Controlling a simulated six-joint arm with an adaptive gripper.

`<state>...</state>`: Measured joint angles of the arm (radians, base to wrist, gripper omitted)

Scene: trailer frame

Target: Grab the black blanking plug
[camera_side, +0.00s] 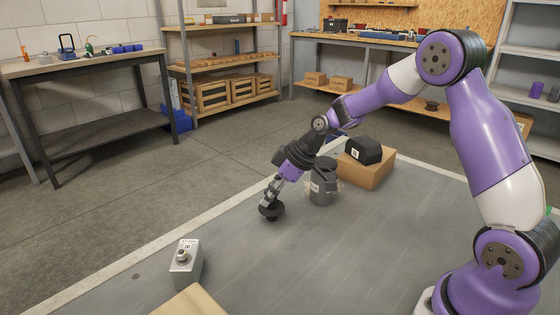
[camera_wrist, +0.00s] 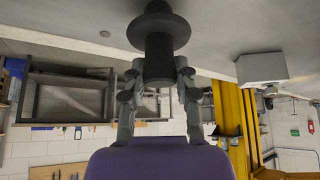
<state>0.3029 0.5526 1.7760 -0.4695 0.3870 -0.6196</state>
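The black blanking plug (camera_side: 271,211) has a wide round flange and a narrower stem. It is at the lower end of my gripper (camera_side: 272,203), which points down and slightly left over the grey mat. In the wrist view the plug (camera_wrist: 159,57) stands between the two fingers of my gripper (camera_wrist: 159,72), one on each side of the stem's near end. The fingers look closed on the stem, though the exact contact is partly hidden. The flange lies beyond the fingertips. I cannot tell whether the plug touches the mat.
A grey box with a knob (camera_side: 186,262) stands at the front left; it also shows in the wrist view (camera_wrist: 262,68). A grey cylindrical part (camera_side: 322,187) is close right of my gripper. Behind are a cardboard box (camera_side: 368,172) and a black case (camera_side: 363,150). The mat's middle is clear.

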